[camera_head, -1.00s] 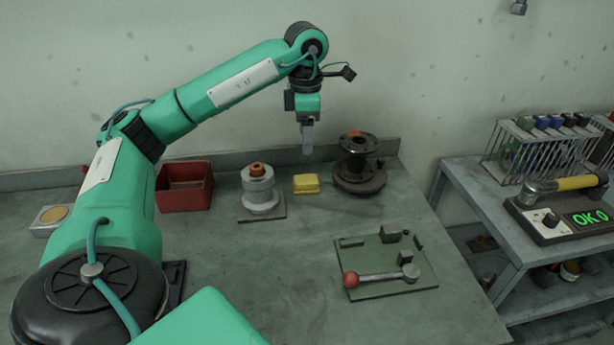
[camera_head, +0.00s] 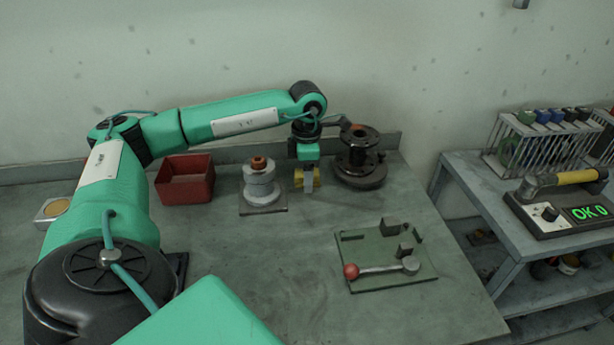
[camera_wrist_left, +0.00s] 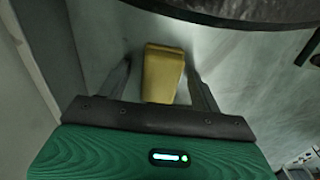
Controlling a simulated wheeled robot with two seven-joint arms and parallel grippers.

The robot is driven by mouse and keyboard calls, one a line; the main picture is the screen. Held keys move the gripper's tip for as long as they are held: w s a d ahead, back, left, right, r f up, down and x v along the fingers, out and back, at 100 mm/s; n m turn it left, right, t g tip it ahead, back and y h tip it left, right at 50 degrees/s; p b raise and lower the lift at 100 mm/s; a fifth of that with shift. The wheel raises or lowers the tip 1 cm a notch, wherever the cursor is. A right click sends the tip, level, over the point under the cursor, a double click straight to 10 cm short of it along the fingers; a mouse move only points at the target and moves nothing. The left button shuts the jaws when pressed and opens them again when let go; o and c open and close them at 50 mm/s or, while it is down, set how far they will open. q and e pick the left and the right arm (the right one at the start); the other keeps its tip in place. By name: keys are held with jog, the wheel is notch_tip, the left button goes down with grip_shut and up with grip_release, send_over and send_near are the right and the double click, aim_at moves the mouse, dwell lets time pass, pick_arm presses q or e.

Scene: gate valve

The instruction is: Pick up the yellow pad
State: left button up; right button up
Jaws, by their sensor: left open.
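The yellow pad (camera_head: 299,178) lies on the workbench between the grey stacked cylinder and the dark flanged valve body. In the left wrist view the yellow pad (camera_wrist_left: 163,74) is between the two fingers of my left gripper (camera_wrist_left: 160,72), with visible gaps on both sides. In the head view my left gripper (camera_head: 308,182) points down at the pad, and a finger hides part of it. The gripper is open. I cannot tell whether the fingertips touch the bench. My right gripper is not in view.
The grey cylinder (camera_head: 260,186) stands left of the pad. The dark flanged body (camera_head: 360,160) is close on its right. A red bin (camera_head: 185,182) is further left. A green plate (camera_head: 385,262) with a red-knobbed lever lies in front. The bench middle is clear.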

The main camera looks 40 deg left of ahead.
pick_arm(q)
jog(key=shift+c, duration=1.3)
jog(key=c, duration=0.8)
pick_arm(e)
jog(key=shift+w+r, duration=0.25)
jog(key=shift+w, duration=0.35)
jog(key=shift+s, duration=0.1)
